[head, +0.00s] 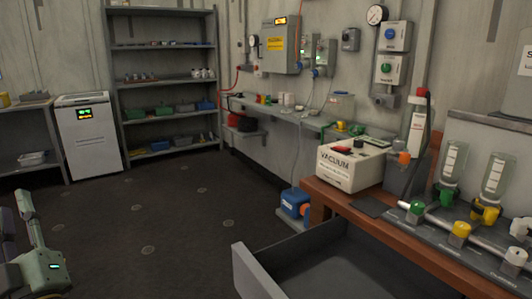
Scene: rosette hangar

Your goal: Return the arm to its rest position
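Part of my arm shows at the lower left edge of the head view, with a grey-green housing, a small lit display and a slim link rising from it. The rest of the arm is cut off by the picture's edge. I cannot make out my gripper or its fingers in this view. The visible part of the arm is over the dark floor, apart from the bench and shelves.
A grey drawer (257,272) stands open at the lower middle, below the wooden bench (400,232). The bench carries a white VACUUM box (350,165) and piping with valves (459,232). A shelf rack (165,47) and white cabinet (88,140) stand behind. The middle floor is clear.

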